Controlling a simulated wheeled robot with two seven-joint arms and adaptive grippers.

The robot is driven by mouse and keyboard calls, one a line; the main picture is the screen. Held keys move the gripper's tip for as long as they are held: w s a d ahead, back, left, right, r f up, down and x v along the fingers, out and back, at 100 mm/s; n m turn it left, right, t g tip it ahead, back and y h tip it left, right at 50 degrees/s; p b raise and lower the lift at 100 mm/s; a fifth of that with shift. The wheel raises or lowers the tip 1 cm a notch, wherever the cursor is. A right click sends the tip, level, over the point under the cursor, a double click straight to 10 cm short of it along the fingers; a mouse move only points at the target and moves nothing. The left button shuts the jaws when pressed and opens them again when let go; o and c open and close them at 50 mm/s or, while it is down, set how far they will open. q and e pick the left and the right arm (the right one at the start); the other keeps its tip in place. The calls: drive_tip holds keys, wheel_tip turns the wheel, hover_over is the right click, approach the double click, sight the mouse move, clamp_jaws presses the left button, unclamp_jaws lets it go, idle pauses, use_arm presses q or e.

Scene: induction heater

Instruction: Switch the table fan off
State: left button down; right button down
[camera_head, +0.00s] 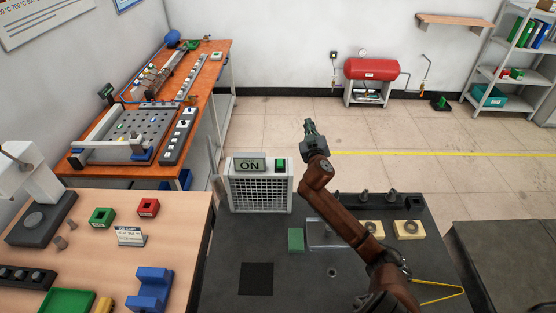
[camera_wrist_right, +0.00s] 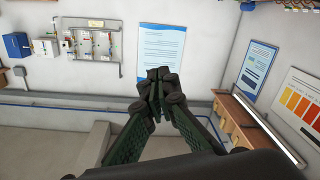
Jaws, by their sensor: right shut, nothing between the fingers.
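The table fan, a pale box with a square front grille (camera_head: 262,191), stands at the back left of the dark table. On its top a display plate (camera_head: 250,165) reads ON, and a small green switch (camera_head: 281,165) sits to the right of the plate. My right gripper (camera_head: 309,124) is raised to the right of and beyond the fan, pointing up and away, apart from the switch. In the right wrist view its fingers (camera_wrist_right: 158,76) meet at the tips, empty. The fan is not seen in that view. My left gripper is not in view.
The dark table (camera_head: 218,270) holds a green block (camera_head: 296,240), a clear box and yellow pads with rings near my right arm. A wooden table (camera_head: 185,215) with coloured blocks is at left. An orange workbench (camera_head: 205,75) stands behind. The floor beyond the fan is clear.

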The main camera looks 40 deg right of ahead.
drive_tip(key=s+a+f+m+g+p, duration=0.25)
drive_tip(key=s+a+f, duration=0.35)
drive_tip(key=f, duration=0.4)
drive_tip(key=s+a+f+m+g+p, duration=0.1)
drive_tip(key=s+a+f+g+p, duration=0.25)
drive_tip(key=s+f, duration=0.5)
drive_tip(key=a+f+m+g+y+p, duration=0.1)
drive_tip(key=a+f+y+p, duration=0.15)
drive_tip(key=a, duration=0.45)
drive_tip(key=w+a+r+t+p, duration=0.1)
drive_tip(key=a+r+p, duration=0.1)
drive_tip(key=r, duration=0.9)
drive_tip(key=w+a+r+t+p, duration=0.2)
drive_tip(key=a+r, duration=0.3)
drive_tip(key=r, duration=0.6)
drive_tip(key=shift+r+p, duration=0.3)
drive_tip(key=shift+p, duration=0.15)
drive_tip(key=shift+w+h, duration=0.1)
drive_tip(key=shift+h, duration=0.15)
